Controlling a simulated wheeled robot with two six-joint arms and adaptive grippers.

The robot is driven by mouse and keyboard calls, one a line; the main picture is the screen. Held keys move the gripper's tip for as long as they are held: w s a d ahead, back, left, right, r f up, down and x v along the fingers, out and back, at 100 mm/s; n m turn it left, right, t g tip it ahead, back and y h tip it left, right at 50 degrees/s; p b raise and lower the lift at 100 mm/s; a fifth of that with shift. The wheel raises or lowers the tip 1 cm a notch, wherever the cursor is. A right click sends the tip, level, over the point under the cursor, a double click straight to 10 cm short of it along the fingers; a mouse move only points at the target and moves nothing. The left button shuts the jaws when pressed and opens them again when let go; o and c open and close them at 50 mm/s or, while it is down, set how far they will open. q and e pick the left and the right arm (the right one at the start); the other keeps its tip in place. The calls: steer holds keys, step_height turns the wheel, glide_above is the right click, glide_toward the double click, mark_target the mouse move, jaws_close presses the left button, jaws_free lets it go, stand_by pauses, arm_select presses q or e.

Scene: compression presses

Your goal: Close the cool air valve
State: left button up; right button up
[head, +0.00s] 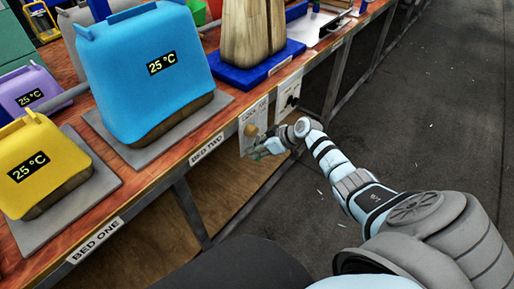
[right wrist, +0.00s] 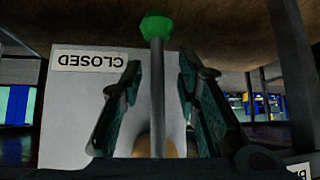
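The cool air valve is on a white panel (head: 253,117) hung below the bench edge, with partly readable lettering and a tan round hub (head: 250,130). In the right wrist view its grey lever (right wrist: 157,95) ends in a green knob (right wrist: 156,25). An upside-down CLOSED label (right wrist: 85,61) sits left of the lever on the panel. My right gripper (head: 262,152) is at the panel's lower part. In the right wrist view the gripper (right wrist: 159,70) is open, its fingers on either side of the lever with a gap at each side. My left gripper is out of view.
A second white panel (head: 288,92) hangs just beyond. The wooden bench (head: 160,177) carries a blue press bag (head: 150,95) and a yellow one (head: 45,165), both showing 25 °C. Bench legs and a frame stand below. The dark floor (head: 430,120) to the right is clear.

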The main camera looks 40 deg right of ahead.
steer(key=shift+d+r, duration=0.1)
steer(key=v, duration=1.1)
steer(key=shift+s+r, duration=0.25)
steer(key=shift+s, duration=0.15)
